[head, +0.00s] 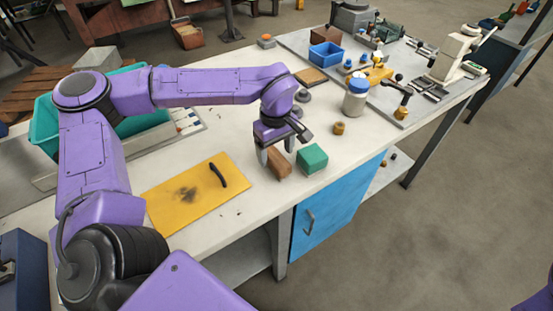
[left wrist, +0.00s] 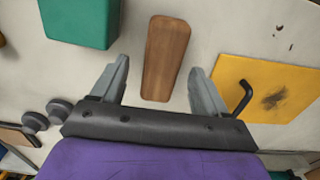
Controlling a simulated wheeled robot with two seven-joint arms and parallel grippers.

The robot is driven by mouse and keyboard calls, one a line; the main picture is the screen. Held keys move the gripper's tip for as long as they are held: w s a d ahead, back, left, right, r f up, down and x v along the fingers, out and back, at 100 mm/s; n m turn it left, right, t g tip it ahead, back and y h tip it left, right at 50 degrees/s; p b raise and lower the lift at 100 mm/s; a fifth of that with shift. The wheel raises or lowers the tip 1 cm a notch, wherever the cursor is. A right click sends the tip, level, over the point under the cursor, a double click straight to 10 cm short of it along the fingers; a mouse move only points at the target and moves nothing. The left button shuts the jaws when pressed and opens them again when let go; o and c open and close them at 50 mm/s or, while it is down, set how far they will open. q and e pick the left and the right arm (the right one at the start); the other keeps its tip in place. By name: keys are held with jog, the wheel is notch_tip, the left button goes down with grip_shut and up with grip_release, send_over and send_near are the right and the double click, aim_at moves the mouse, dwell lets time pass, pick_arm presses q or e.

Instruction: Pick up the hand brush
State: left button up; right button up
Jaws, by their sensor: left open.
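The hand brush appears to be the brown, tapered wooden piece (head: 280,164) lying on the pale bench near its front edge. In the left wrist view the brush (left wrist: 165,58) lies lengthwise between the two fingers, with clear gaps on both sides. Any bristles are hidden from view. My left gripper (head: 284,147) is open, pointing down over the brush; it also shows in the left wrist view (left wrist: 160,68). I cannot tell the exact height of the fingertips above the bench. My right gripper is not in view.
A green block (head: 312,158) stands close beside the brush on the right. A yellow plate (head: 180,205) with a black handle (head: 217,175) lies to the left.

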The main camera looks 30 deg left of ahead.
pick_arm(q)
notch_tip(320, 180, down, 3)
jog(key=shift+s+r, duration=0.15)
jog(key=c, duration=1.1)
